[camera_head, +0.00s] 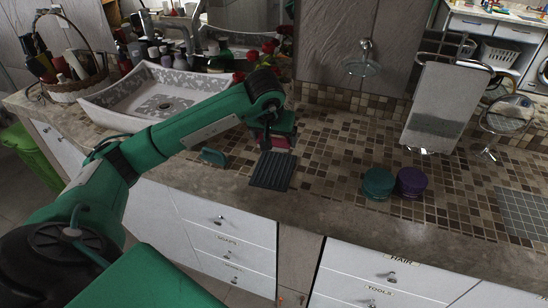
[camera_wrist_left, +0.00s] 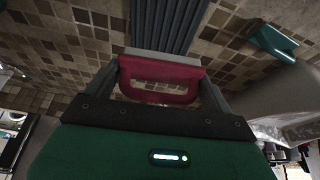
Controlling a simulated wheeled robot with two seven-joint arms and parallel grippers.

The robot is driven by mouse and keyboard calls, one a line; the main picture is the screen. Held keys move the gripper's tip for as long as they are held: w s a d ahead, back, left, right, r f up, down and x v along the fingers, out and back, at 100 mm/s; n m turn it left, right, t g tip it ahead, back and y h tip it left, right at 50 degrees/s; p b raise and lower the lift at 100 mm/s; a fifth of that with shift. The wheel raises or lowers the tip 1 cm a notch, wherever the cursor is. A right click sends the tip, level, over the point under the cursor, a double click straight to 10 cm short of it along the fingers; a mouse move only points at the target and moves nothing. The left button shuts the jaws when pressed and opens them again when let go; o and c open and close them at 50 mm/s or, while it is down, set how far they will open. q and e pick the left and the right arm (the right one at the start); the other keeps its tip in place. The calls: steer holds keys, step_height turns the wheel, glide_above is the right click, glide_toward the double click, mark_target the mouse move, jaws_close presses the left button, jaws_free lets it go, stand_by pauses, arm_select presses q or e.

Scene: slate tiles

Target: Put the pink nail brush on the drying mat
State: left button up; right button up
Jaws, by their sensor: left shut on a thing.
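The pink nail brush (camera_wrist_left: 160,92), with a looped handle and a pale bristle edge, is between the two fingers of my left gripper (camera_wrist_left: 160,83). The gripper is shut on it. In the head view, the left gripper (camera_head: 276,137) hangs over the far end of the drying mat, and only a little pink of the brush (camera_head: 280,144) shows below it. The dark ribbed drying mat (camera_head: 271,172) lies on the tiled counter near its front edge. It also shows at the top of the left wrist view (camera_wrist_left: 172,24). I cannot tell the gap between brush and mat. My right gripper is not in view.
A teal dish (camera_head: 213,156) lies left of the mat. A teal jar (camera_head: 378,184) and a purple jar (camera_head: 411,181) stand to the right. Tiles between mat and jars are clear.

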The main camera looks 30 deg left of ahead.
mark_target(274, 149)
arm_select(q)
step_height(274, 149, down, 4)
steer(key=shift+f, duration=0.1)
step_height(274, 149, down, 4)
steer(key=shift+r+p, duration=0.25)
steer(key=shift+p, duration=0.2)
steer(key=shift+f, duration=0.15)
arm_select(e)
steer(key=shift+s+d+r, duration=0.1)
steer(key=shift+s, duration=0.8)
arm_select(q)
steer(key=shift+f, duration=0.1)
